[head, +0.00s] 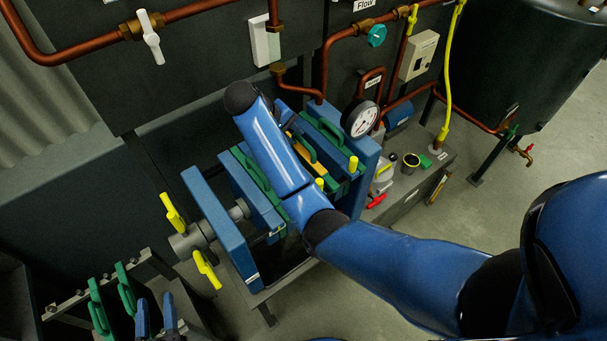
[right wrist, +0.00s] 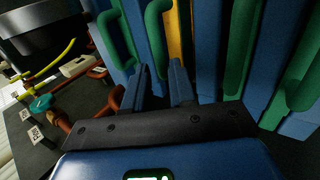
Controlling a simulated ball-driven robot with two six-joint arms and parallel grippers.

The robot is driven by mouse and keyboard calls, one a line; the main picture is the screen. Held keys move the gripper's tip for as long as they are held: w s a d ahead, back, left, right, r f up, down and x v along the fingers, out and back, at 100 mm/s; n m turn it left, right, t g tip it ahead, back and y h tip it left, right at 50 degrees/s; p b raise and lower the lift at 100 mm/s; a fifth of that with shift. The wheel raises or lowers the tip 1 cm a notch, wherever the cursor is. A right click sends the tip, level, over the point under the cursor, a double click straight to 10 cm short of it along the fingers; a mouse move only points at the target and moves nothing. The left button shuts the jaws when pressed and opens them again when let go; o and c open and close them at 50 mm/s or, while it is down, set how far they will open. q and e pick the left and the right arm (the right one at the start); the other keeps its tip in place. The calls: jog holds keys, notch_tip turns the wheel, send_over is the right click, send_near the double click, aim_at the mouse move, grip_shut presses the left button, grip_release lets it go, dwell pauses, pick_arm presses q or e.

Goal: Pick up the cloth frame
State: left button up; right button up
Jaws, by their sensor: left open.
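A yellow-orange frame (head: 312,156), possibly the cloth frame, stands upright among blue plates with green handles in the press. It also shows in the right wrist view (right wrist: 173,32), behind my right gripper (right wrist: 158,82). That gripper is open, its two blue fingers apart with nothing visibly held, pointing at the plates and near a green handle (right wrist: 160,30). In the head view my right arm covers part of the plate stack and the fingers are hidden. My left gripper (head: 156,318) is open at the bottom left, beside green-handled pieces (head: 100,308) on a rack.
The press end plate (head: 218,225) has yellow handles (head: 172,212) at its left. A pressure gauge (head: 360,119) and copper pipes (head: 300,90) stand behind. Small tools and a cup (head: 411,162) lie on a ledge at right. A dark tank (head: 520,60) is at the upper right.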

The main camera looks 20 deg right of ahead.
aim_at(301, 140)
jog(key=shift+w+d+f, duration=0.15)
jog(key=shift+w+f, duration=0.05)
jog(key=shift+f, duration=0.1)
jog(key=shift+s+d+f+p, duration=0.1)
jog(key=shift+d+f+p, duration=0.15)
jog(key=shift+p, duration=0.2)
jog(key=shift+s+d+f+p, duration=0.1)
jog(key=shift+d+f+p, duration=0.7)
jog(key=shift+f, duration=0.4)
jog(key=shift+d+f, duration=0.3)
jog(key=shift+w+f, duration=0.3)
jog(key=shift+c, duration=0.3)
jog(key=shift+s, duration=0.1)
grip_shut()
jog(key=shift+r, duration=0.1)
